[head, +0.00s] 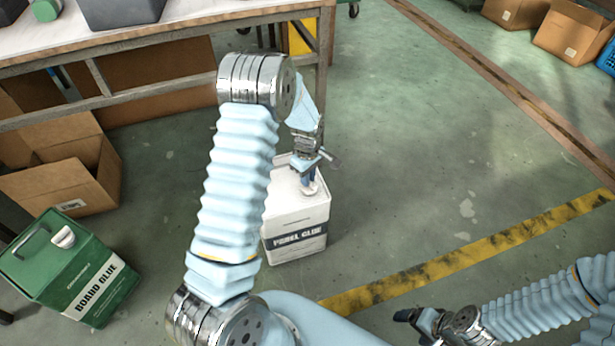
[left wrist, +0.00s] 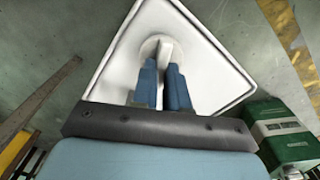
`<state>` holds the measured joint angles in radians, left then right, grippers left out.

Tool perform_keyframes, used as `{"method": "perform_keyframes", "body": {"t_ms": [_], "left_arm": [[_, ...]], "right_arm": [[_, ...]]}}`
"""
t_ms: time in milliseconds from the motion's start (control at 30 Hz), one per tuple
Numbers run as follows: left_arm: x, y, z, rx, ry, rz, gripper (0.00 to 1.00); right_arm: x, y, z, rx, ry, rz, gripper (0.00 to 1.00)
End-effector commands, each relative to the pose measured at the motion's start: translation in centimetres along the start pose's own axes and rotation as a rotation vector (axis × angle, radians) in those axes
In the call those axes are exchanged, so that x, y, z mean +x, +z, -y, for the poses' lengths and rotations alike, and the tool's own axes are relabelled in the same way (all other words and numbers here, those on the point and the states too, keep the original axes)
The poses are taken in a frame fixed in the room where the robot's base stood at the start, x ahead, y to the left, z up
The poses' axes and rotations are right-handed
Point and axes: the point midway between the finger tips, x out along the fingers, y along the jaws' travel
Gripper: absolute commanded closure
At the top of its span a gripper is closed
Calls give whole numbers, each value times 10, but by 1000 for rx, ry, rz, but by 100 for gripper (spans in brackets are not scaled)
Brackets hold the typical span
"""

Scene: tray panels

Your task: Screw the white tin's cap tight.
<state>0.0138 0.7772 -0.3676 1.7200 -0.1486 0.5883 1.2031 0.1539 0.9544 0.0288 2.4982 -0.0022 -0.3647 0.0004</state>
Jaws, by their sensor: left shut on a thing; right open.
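The white tin (head: 297,222), labelled "PANEL GLUE", stands upright on the green floor in the middle of the head view. Its white top (left wrist: 205,65) fills the middle of the left wrist view. The tin's cap (left wrist: 164,47) is white and round with a raised grip bar. My left gripper (head: 309,186) is over the tin's top, and its blue fingers (left wrist: 164,72) are shut on the cap's bar. The fingers partly hide the cap. I cannot tell how tightly the cap sits. My right gripper (head: 408,316) is open and empty, low at the right, away from the tin.
A green tin (head: 75,265) labelled "BOARD GLUE" with a white cap stands at the left. Open cardboard boxes (head: 70,185) lie near the workbench (head: 150,53). A yellow floor line (head: 470,250) runs right of the white tin. The floor on the right is mostly clear.

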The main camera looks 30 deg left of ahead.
Motion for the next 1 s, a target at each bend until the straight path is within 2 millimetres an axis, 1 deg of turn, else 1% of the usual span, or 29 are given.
{"method": "perform_keyframes", "body": {"t_ms": [267,1000], "left_arm": [[2,0,-2,182,1,0,100],[1,2,-6,884,2,-1,100]], "right_arm": [[9,0,-5,2,2,-2,14],[28,-5,-20,12,13,-14,14]]}}
